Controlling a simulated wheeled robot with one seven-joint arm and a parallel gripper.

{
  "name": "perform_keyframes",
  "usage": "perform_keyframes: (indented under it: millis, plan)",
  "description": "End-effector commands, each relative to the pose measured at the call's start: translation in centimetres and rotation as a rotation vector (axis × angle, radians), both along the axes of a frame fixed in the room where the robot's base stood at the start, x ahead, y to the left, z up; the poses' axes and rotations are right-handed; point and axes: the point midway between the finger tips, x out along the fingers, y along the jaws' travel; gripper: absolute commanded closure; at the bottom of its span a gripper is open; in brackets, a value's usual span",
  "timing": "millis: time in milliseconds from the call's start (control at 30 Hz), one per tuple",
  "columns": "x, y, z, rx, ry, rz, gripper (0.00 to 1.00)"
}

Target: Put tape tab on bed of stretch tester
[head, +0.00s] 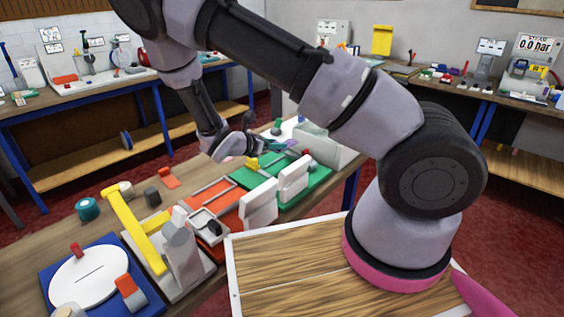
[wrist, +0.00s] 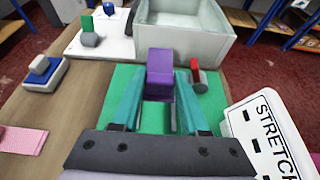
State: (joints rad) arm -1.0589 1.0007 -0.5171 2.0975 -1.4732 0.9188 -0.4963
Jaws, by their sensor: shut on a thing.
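My gripper (wrist: 160,92) is shut on a purple block-like piece, which I take to be the tape tab (wrist: 160,75); it stands between the teal fingers in the wrist view. In the head view my gripper (head: 272,146) is at the far end of the bench, above the green stretch tester (head: 312,188). The tester's green bed (wrist: 122,88) lies beneath the held tab in the wrist view. A white panel lettered STRETCH (wrist: 262,135) stands along its right side. A grey part with a red top (wrist: 197,78) sits on the bed, right of the tab. I cannot tell whether the tab touches the bed.
A pale open bin (wrist: 182,25) stands beyond the bed. A white board (wrist: 100,48) with a green-topped grey piece is at the back left. A blue block device (wrist: 45,73) and a pink ribbed piece (wrist: 24,141) lie left. An orange station (head: 205,192) adjoins the tester.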

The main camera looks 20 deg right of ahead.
Motion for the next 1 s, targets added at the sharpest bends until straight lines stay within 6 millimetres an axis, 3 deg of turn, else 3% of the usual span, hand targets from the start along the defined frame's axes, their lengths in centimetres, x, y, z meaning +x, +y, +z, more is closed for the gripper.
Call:
perform_keyframes:
  millis: [100, 333, 533, 900, 933, 967, 1000]
  plan:
    - [0.0, 0.0, -2.1, -0.002, 0.002, 0.001, 1.0]
    - [0.0, -0.1, -4.0, -0.001, 0.0, 0.0, 1.0]
    - [0.0, -0.1, -6.9, -0.002, 0.001, 0.001, 1.0]
    - [0.0, 0.0, -7.4, 0.0, 0.0, 0.001, 1.0]
    - [0.1, 0.0, -7.4, 0.001, -0.001, 0.001, 0.53]
    - [0.1, 0.0, -7.4, 0.001, -0.001, 0.001, 0.44]
    - [0.0, 0.0, -7.4, 0.001, -0.001, 0.001, 0.44]
